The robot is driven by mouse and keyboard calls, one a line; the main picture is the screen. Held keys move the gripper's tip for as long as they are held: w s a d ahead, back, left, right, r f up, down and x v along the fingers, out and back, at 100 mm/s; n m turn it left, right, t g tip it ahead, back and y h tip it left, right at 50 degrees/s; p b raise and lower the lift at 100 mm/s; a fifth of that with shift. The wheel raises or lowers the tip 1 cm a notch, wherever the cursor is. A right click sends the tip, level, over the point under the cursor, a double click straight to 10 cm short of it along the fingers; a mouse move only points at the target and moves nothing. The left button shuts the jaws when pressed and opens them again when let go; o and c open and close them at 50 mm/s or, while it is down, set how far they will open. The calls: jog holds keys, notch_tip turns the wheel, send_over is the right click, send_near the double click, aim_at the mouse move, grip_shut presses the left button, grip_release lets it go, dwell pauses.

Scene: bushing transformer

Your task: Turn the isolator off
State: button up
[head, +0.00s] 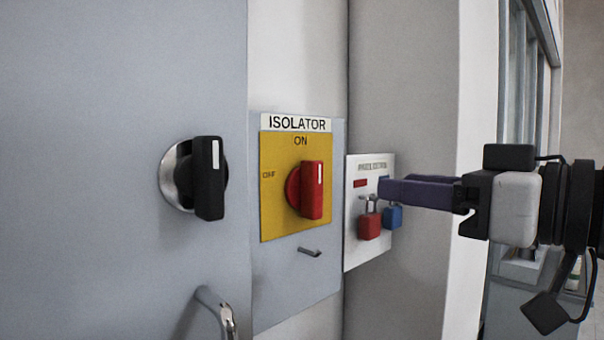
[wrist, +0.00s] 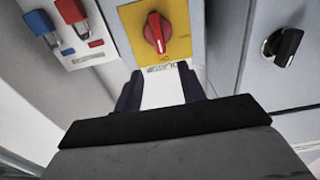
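The isolator's red knob (head: 312,188) sits on a yellow plate (head: 270,220) under the label ISOLATOR. Its handle stands upright, with its white mark at the top, under ON; the OFF label is to its left. The red knob also shows in the wrist view (wrist: 155,33), upside down, beyond my fingertips. My gripper (head: 384,190) is to the right of the knob in the head view, apart from it. In the wrist view my gripper (wrist: 160,76) has its two dark fingers spread with nothing between them.
A black rotary knob (head: 208,178) is on the grey cabinet door at left, above a metal handle (head: 215,308). A small hook (head: 310,252) sticks out below the yellow plate. A white panel holds a red padlock (head: 369,226) and a blue padlock (head: 392,217), close to my fingers in the head view.

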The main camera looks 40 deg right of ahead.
aim_at(319, 176)
jog(key=w+p, duration=0.1)
jog(key=w, duration=0.3)
jog(key=w+p, duration=0.2)
jog(key=w, duration=0.2)
jog(key=w+a+p, duration=0.1)
jog(key=w, duration=0.4)
jog(key=shift+p, duration=0.35)
jog(key=shift+c, duration=0.3)
jog(key=shift+s, duration=0.1)
grip_shut()
